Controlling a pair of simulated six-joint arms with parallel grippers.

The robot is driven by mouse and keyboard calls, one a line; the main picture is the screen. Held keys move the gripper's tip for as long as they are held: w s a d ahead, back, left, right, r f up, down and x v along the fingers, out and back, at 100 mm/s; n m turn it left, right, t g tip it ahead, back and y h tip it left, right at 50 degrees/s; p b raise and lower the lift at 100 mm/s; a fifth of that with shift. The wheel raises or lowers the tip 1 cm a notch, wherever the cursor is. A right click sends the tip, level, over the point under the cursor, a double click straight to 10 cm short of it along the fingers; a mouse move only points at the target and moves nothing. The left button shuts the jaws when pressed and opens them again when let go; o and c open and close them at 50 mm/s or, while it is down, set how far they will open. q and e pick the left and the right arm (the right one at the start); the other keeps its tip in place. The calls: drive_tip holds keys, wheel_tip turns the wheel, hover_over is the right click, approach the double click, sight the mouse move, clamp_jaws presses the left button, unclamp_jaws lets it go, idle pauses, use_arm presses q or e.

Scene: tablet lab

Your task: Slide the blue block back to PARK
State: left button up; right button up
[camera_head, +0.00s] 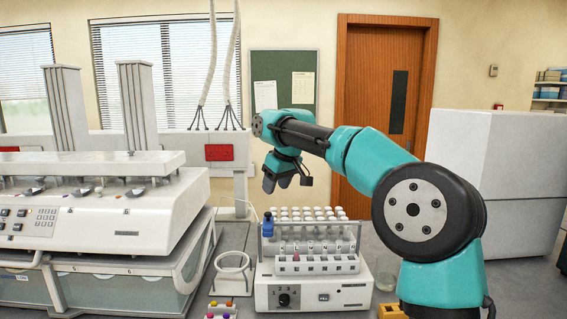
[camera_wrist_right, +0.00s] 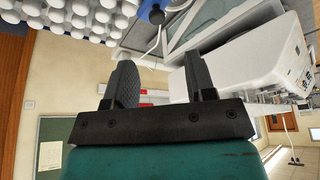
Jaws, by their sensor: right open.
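A small blue piece with a darker top (camera_head: 268,226) stands at the left end of the white tube rack. It looks like the blue block, and a blue piece also shows at the top of the right wrist view (camera_wrist_right: 157,15). No PARK mark is readable. My right gripper (camera_head: 284,184) hangs above and behind the rack, apart from the blue piece, with its fingers pointing down. In the right wrist view its two dark fingers (camera_wrist_right: 158,82) are spread with nothing between them. My left gripper is in neither view.
The tube rack (camera_head: 318,266) holds rows of white-capped tubes on a device with knobs (camera_head: 284,298). A large white machine (camera_head: 90,220) stands at left. A white ring holder (camera_head: 232,268) and small coloured pieces (camera_head: 221,309) lie left of the rack. A glass beaker (camera_head: 386,274) stands right.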

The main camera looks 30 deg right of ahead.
drive_tip(key=a+v, duration=0.1)
drive_tip(key=v, duration=0.6)
drive_tip(key=shift+d+r, duration=0.3)
drive_tip(key=shift+d, duration=0.25)
